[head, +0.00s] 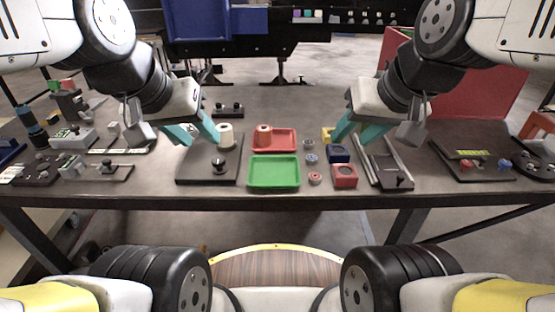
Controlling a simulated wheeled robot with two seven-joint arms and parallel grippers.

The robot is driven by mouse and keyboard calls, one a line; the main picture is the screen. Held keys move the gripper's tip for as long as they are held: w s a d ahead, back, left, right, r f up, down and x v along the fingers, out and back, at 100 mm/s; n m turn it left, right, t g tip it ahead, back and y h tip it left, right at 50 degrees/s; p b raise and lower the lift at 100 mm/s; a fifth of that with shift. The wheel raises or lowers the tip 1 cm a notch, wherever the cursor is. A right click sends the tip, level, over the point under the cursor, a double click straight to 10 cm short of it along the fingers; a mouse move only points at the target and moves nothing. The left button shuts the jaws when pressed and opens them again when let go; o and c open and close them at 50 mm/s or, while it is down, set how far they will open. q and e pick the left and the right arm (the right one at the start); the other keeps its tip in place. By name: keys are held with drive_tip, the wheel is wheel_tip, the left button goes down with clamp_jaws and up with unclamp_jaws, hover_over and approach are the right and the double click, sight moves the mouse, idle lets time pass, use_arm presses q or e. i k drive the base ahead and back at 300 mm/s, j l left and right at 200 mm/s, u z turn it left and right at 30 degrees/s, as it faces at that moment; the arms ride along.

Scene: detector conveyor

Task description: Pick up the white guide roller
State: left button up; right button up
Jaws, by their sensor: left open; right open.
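A white roller (226,136) stands upright on a dark base plate (192,172), near the plate's back right corner. A second whitish roller (263,139) with a reddish part stands in the red tray (285,138). I cannot tell from looks alone which one is the guide roller. My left gripper (203,142) is open and empty. Its right fingertip is just left of the roller on the plate, and I cannot tell if they touch. My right gripper (350,143) is open and empty above the parts right of the trays.
A green tray (274,172) lies in front of the red one. A black knob (219,166) stands on the dark plate. Several fixtures crowd the table's left end.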

sight(224, 130)
drive_tip(key=i+l+u, duration=0.1)
drive_tip(key=u, duration=0.3)
drive_tip(key=i+l+u, duration=0.15)
drive_tip(key=u, duration=0.2)
drive_tip(key=i+l+u, duration=0.1)
drive_tip(key=u, duration=0.3)
